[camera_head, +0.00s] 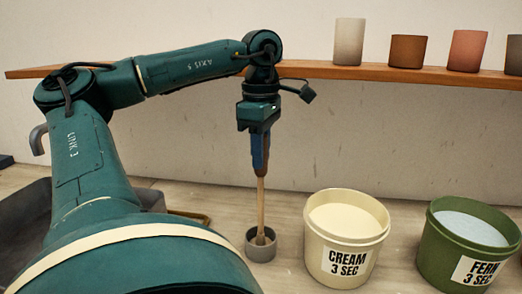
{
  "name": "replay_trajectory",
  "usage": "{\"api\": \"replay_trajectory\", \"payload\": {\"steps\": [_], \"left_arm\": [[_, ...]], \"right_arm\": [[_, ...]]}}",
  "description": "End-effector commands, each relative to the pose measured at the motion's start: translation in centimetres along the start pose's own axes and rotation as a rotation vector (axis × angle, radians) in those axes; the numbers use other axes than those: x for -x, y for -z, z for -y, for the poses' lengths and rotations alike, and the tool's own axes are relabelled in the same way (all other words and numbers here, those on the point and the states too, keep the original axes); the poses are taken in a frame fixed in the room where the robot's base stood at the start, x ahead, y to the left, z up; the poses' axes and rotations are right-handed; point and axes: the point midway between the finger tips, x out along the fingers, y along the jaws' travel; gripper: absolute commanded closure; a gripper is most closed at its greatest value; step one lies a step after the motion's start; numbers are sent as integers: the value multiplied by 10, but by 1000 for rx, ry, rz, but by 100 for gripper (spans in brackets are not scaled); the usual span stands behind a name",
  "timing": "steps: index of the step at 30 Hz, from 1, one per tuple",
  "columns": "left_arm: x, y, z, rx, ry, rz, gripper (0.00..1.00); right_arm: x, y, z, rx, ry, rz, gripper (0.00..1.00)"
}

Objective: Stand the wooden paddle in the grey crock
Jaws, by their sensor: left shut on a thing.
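My left gripper (261,172) points straight down near the middle of the view, shut on the top of the wooden paddle. The wooden paddle (262,205) is a thin, light-brown stick, held upright below the fingers. The grey crock (261,249) is a small, open cup on the table, directly under my gripper. The paddle's lower end shows inside the crock's rim; I cannot tell whether it touches the bottom. My right gripper is not in view.
Right of the crock stand a cream bucket (341,262) labelled CREAM 3 SEC and a green bucket (446,262) labelled FERN. A wooden shelf (330,70) along the wall holds several cups. A dark grey bin (25,225) is at left, partly behind my arm.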

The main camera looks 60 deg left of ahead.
Motion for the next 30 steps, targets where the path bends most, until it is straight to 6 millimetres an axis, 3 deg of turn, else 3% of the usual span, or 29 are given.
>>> {"api": "replay_trajectory", "payload": {"steps": [1,12,13,15,22,30], "left_arm": [[-2,0,0,0,-1,0,100],[-10,0,0,0,-1,0,100],[-10,0,0,0,-1,1,75],[-9,0,0,0,-1,0,70],[-9,0,0,0,0,0,51],[-9,0,0,0,1,0,51]], "right_arm": [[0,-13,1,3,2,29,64],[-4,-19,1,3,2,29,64],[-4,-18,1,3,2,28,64],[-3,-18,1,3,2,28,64],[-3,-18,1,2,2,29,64],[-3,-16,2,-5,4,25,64]]}}
